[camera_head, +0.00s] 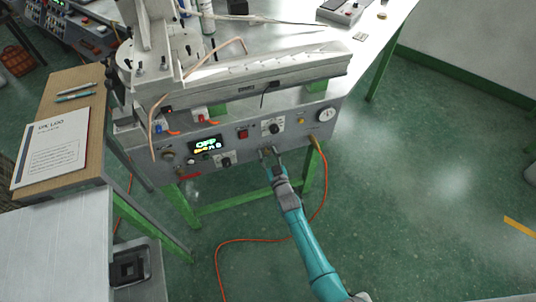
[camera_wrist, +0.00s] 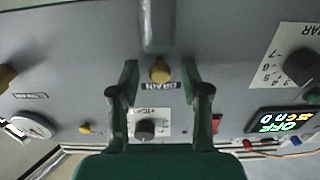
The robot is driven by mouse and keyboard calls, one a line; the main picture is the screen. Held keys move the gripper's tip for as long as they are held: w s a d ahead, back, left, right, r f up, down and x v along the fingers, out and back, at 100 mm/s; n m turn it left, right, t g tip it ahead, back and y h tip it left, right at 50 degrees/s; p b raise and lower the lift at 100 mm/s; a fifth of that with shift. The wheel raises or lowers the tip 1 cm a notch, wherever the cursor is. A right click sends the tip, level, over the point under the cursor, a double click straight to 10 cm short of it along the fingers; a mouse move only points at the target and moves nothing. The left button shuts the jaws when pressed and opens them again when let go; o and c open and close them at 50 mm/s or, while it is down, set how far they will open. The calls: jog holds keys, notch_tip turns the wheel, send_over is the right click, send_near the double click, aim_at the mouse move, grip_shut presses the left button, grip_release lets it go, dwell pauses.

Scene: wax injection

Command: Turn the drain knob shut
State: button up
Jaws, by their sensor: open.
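The drain knob (camera_wrist: 160,71) is a small brass-yellow knob on the grey front panel (camera_wrist: 75,50), with an upside-down DRAIN label beside it in the wrist view. My gripper (camera_wrist: 159,77) is open, one dark green finger on each side of the knob. A gap shows between each finger and the knob, so the fingers seem apart from it. In the head view my gripper (camera_head: 272,155) is at the lower edge of the machine's front panel (camera_head: 240,150), and the knob is too small and covered to make out there.
A black dial (camera_wrist: 145,129) and a small yellow knob (camera_wrist: 86,128) are near the fingers. A grey pipe (camera_wrist: 156,25) lies beyond the knob. A gauge (camera_head: 326,114) and lit display (camera_head: 207,145) are on the panel. An orange hose (camera_head: 322,190) hangs to the right of my arm.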

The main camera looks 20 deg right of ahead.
grip_shut()
jog(key=shift+m, duration=0.3)
jog(key=m, duration=0.3)
jog(key=shift+m, duration=0.3)
jog(key=m, duration=0.4)
jog(key=shift+m, duration=0.3)
jog(key=m, duration=0.4)
jog(key=shift+d+m, duration=0.1)
jog(key=shift+m, duration=0.2)
jog(key=shift+f+m, duration=0.1)
jog(key=shift+m, duration=2.1)
